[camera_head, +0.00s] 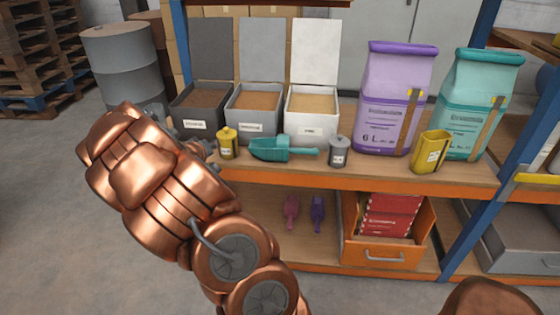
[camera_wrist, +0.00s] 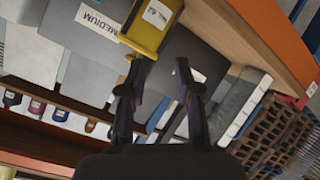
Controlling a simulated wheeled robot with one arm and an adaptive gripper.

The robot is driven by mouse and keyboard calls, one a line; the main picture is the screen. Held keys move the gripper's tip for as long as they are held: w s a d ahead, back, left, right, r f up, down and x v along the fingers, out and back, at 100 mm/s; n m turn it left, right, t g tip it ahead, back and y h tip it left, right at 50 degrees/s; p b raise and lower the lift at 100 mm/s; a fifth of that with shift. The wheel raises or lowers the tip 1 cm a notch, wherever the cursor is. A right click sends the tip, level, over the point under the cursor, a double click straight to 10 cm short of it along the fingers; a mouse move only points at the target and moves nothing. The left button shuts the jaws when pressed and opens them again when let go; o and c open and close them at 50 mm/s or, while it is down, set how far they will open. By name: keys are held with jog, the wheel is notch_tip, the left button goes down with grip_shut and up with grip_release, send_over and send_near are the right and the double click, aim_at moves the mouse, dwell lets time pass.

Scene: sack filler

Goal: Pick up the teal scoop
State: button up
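The teal scoop (camera_head: 270,150) lies on the upper shelf in front of the open bins, its handle pointing right. It sits between a yellow canister (camera_head: 227,143) and a grey canister (camera_head: 339,151). My gripper (camera_head: 208,152) is left of the yellow canister near the shelf's left end, mostly hidden behind my arm. In the wrist view my gripper (camera_wrist: 160,68) is open, with nothing between its two dark fingers. The yellow canister (camera_wrist: 150,28) shows just beyond the fingertips there. I cannot make out the scoop in the wrist view.
Three open bins (camera_head: 253,115) stand behind the scoop. Purple (camera_head: 392,105) and teal (camera_head: 470,110) sacks and a yellow cup (camera_head: 431,152) stand to the right. Below are pink (camera_head: 291,211) and purple (camera_head: 317,213) scoops and an orange drawer (camera_head: 384,255). A blue post (camera_head: 181,45) rises at left.

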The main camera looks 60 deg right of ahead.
aim_at(251, 145)
jog(key=shift+s+d+f+m+g+h+b, duration=0.25)
jog(key=shift+s+d+f+g+h, duration=0.5)
jog(key=shift+d, duration=0.85)
jog(key=shift+s+d+f+m+g+h+b, duration=0.15)
jog(key=shift+s+d+f+g+h+b, duration=0.2)
jog(key=shift+s+d+f, duration=0.8)
jog(key=shift+s+d+f+m+g+h+b, duration=0.2)
jog(key=shift+s+d+f+g+h, duration=0.35)
jog(key=shift+s+d, duration=1.1)
jog(key=shift+x, duration=2.15)
jog(key=shift+w+d, duration=0.25)
jog(key=shift+d, duration=0.6)
jog(key=shift+c, duration=0.2)
grip_shut()
